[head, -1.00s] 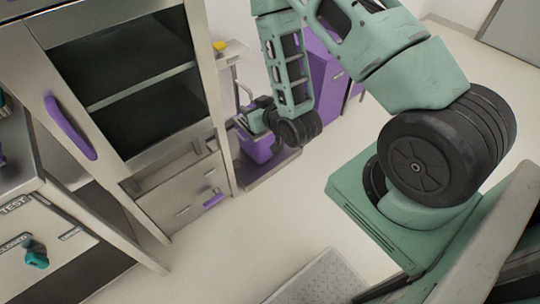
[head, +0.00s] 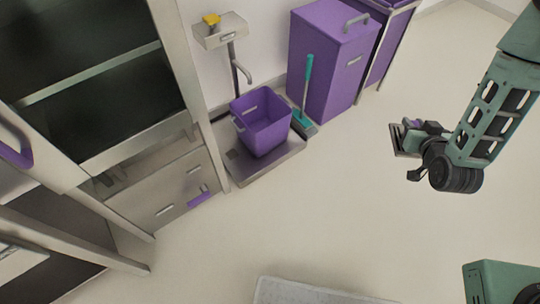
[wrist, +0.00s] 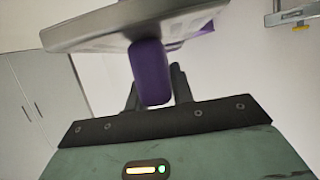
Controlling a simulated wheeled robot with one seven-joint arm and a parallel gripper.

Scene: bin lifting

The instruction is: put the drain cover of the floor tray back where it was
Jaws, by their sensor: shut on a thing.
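My gripper (head: 418,133) is at the right in the head view, held above the floor. In the wrist view the dark fingers (wrist: 157,92) stand on either side of a purple handle. The handle belongs to a flat grey plate, which looks like the drain cover (wrist: 110,30); it also shows small and edge-on in the head view (head: 398,141). A pale grey flat panel, perhaps the floor tray (head: 300,292), lies on the floor at the bottom edge of the head view. Most of it is cut off, so any drain opening is out of sight.
A purple bucket (head: 263,126) stands on a grey platform (head: 270,168) with a post. Beside it are a teal-handled brush (head: 306,90) and a tall purple bin (head: 330,65). A steel cabinet (head: 185,190) stands at the left. The floor between is clear.

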